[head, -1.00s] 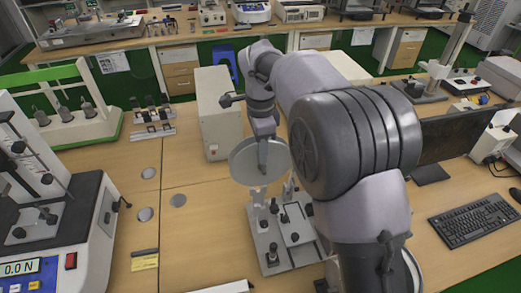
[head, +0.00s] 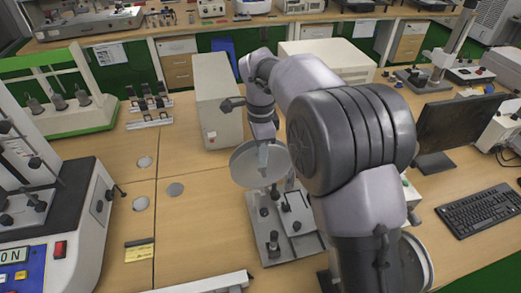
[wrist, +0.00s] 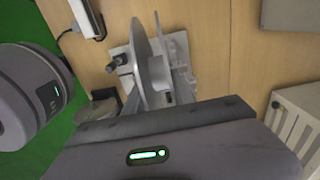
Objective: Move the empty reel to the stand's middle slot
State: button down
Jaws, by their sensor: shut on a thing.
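The empty reel, a pale grey disc (head: 246,168), hangs upright in my gripper (head: 264,158). In the wrist view the reel (wrist: 141,62) shows nearly edge-on, beyond the dark gripper body (wrist: 160,125). The fingertips are partly hidden there. My gripper is shut on the reel. The stand, a light metal base plate (head: 288,246) with short posts and dark knobs, is on the bench just below and in front of the reel. It also shows behind the reel in the wrist view (wrist: 183,52). My arm hides its right side, and I cannot make out its middle slot.
A beige box (head: 217,100) stands behind the reel to the left. A monitor (head: 460,128) and keyboard (head: 487,208) are at the right. A force-test machine (head: 75,215) fills the left. Bare bench lies left of the stand.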

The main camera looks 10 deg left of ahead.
jog(key=shift+f+b, duration=1.6)
jog(key=shift+f, duration=0.9)
